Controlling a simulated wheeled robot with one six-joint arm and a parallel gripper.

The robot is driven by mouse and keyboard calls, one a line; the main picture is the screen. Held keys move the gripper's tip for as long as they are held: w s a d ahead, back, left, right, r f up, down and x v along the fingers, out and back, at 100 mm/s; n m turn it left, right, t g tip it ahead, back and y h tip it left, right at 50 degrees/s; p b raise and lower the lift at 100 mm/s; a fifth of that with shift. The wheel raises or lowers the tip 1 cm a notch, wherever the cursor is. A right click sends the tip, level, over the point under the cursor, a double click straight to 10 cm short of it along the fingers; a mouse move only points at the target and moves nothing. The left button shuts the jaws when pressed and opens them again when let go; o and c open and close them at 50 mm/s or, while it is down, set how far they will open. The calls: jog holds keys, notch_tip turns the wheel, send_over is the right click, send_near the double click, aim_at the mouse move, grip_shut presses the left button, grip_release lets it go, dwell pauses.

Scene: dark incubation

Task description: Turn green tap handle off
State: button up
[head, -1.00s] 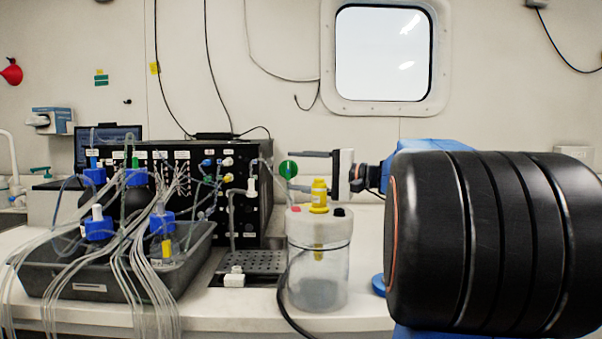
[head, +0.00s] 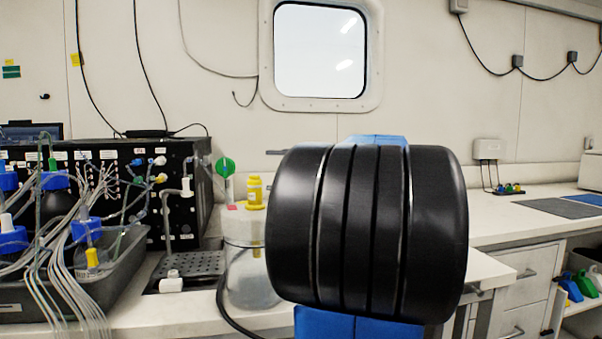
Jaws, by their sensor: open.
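A round green handle (head: 225,167) stands upright just right of the black instrument box, above a clear jar. A tip of my gripper (head: 277,152) shows to the right of this green handle, apart from it and pointing left. The rest of my gripper is hidden behind my large black arm link. No object shows at the visible finger tip.
The clear jar (head: 244,272) with a yellow fitting (head: 254,191) stands on the bench, partly behind my arm. The black box (head: 185,215) and a grey tray (head: 120,270) with bottles and tubes fill the left. The right-hand bench (head: 500,222) has free room.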

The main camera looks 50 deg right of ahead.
jog(key=shift+v, duration=2.95)
